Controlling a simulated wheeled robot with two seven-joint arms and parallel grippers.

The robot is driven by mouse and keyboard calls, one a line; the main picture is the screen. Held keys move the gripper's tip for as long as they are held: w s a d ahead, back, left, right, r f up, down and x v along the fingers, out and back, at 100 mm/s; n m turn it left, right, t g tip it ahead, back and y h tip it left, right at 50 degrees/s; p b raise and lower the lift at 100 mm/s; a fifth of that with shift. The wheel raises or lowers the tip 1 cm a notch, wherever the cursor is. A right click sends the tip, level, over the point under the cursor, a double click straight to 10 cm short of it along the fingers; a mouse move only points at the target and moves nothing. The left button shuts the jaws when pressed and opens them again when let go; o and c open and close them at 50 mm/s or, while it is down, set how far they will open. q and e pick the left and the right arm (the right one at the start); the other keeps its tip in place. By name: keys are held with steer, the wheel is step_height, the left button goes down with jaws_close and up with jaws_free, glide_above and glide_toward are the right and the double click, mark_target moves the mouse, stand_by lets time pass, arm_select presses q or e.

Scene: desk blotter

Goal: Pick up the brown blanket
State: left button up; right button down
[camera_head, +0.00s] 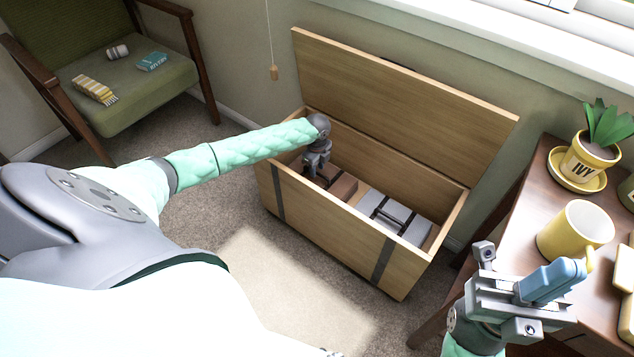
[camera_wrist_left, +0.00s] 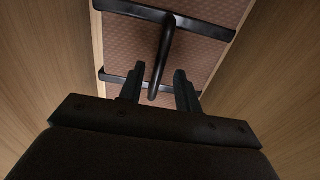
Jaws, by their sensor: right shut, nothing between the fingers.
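The brown blanket (camera_head: 343,188) lies in the open wooden chest, toward its left end, and is partly hidden by my left arm and gripper. In the left wrist view the blanket (camera_wrist_left: 195,60) is a brown textured bundle with black straps and a black handle (camera_wrist_left: 162,58). My left gripper (camera_head: 312,174) reaches down into the chest. In the wrist view its fingers (camera_wrist_left: 159,92) are apart, with the end of the handle in the gap between them; I cannot tell whether they touch it. My right gripper (camera_head: 552,281) is shut and empty above the desk's near edge.
The lid (camera_head: 400,95) stands open behind. Chest walls are close around my left gripper. A yellow mug (camera_head: 575,232) and ivy pot (camera_head: 585,160) stand on the desk (camera_head: 520,225).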

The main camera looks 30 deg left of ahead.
mark_target(317, 172)
arm_select(q)
step_height(317, 172, down, 3)
steer(key=shift+f+b, duration=0.1)
steer(key=shift+b, duration=0.2)
jaws_close()
stand_by(1.2)
